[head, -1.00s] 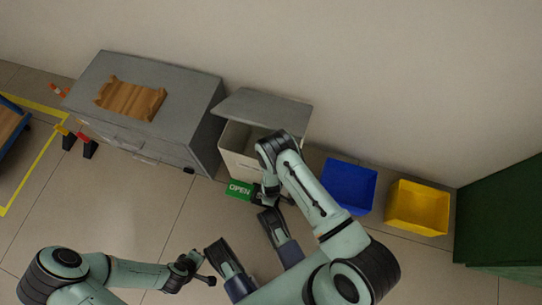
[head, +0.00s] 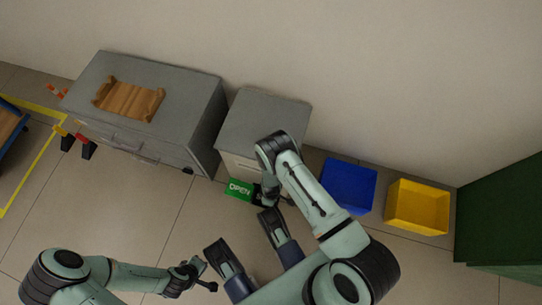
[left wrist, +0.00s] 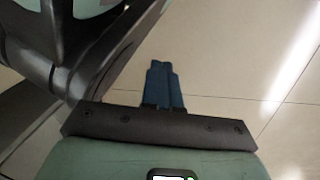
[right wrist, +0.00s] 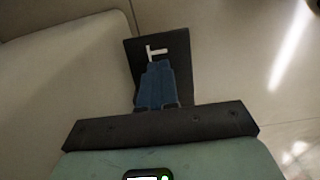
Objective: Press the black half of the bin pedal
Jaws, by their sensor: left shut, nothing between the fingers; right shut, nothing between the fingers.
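The grey bin (head: 262,125) stands against the wall with its lid down. Its pedal sticks out at the front floor: the green half (head: 239,190) reads OPEN, and the black half is mostly hidden behind my right arm in the head view. In the right wrist view the black half (right wrist: 178,45) shows a white letter mark. My right gripper (right wrist: 158,65) is shut and empty, its fingertips over the black half; I cannot tell whether they touch it. My left gripper (left wrist: 160,65) is shut and empty over bare floor, well left of the bin in the head view.
A grey cabinet (head: 190,95) with a wooden tray (head: 128,100) on top stands left of the bin. A blue container (head: 348,186) and a yellow container (head: 417,206) stand to its right.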

